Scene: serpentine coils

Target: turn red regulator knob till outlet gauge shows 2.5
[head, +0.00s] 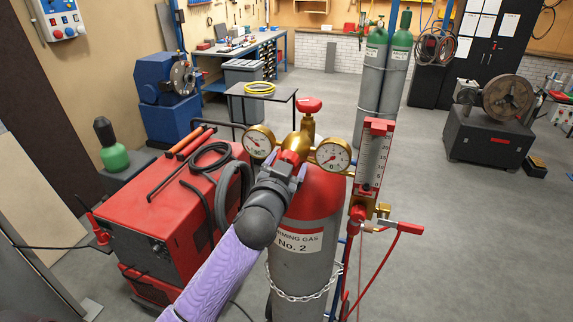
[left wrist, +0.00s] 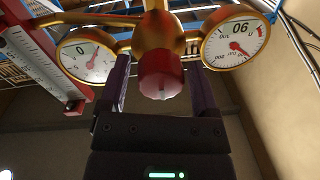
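The red regulator knob (head: 291,157) sits at the front of the brass regulator on the grey and red gas cylinder (head: 300,210). In the left wrist view the knob (left wrist: 160,75) stands between the two fingers of my left gripper (left wrist: 161,90), with gaps on both sides. In the head view this gripper (head: 282,170) is at the knob and partly hides it. One round gauge (head: 259,141) is on the left, another (head: 333,155) on the right beside the flow tube. I cannot read exact values or tell which is the outlet gauge. My right gripper is out of view.
A clear flow tube (head: 373,157) with red ends stands right of the regulator. A red handwheel (head: 309,105) is above it. A red welding machine (head: 170,220) with hoses stands close left. A chain (head: 305,293) crosses the cylinder.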

